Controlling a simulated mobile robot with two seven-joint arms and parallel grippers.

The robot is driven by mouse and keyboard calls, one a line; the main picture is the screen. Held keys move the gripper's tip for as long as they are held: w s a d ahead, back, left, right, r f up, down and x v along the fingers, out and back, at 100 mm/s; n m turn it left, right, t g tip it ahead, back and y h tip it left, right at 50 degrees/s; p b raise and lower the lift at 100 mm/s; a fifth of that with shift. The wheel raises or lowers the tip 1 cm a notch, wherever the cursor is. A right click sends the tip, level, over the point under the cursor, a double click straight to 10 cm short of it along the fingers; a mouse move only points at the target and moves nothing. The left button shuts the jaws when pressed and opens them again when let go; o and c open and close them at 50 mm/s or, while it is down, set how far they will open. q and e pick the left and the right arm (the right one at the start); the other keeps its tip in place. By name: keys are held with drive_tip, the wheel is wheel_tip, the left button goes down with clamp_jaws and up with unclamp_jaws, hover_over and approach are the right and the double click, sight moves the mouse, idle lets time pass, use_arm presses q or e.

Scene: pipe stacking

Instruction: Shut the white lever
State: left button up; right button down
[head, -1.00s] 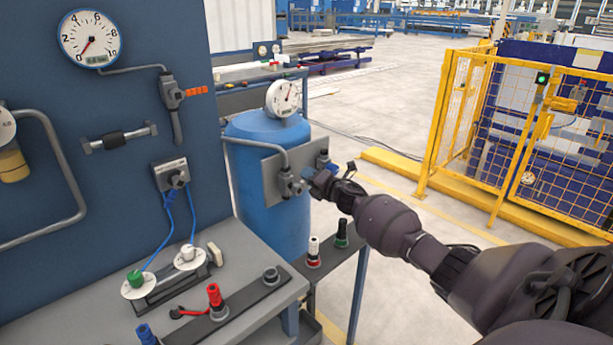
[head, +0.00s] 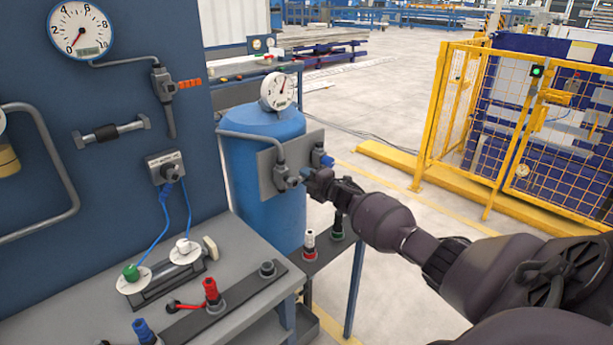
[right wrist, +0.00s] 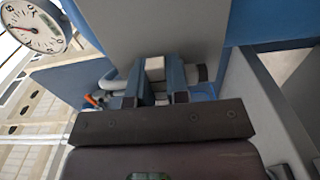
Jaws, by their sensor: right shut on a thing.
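The white lever (right wrist: 155,68) shows in the right wrist view as a pale block between the two blue fingers of my right gripper (right wrist: 156,86). The gripper is shut on it. In the head view my right gripper (head: 306,177) is at the lower valve (head: 283,176) on the grey plate of the blue tank (head: 275,218). The lever is hidden there by the gripper, so its angle cannot be told. My left gripper is out of view.
A round gauge (head: 278,91) tops the tank. A second valve with a blue handle (head: 322,158) sits close to the gripper. A grey bench (head: 225,253) and blue panel (head: 125,180) stand left. The floor behind the arm is open up to a yellow fence (head: 440,120).

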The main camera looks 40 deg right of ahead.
drive_tip(key=shift+f, duration=0.1)
drive_tip(key=c, duration=1.1)
unclamp_jaws()
drive_tip(key=shift+s, duration=0.1)
drive_tip(key=s, duration=1)
drive_tip(key=shift+s+d+p, duration=0.35)
drive_tip(key=shift+d+p, duration=0.05)
drive_tip(key=shift+p, duration=0.05)
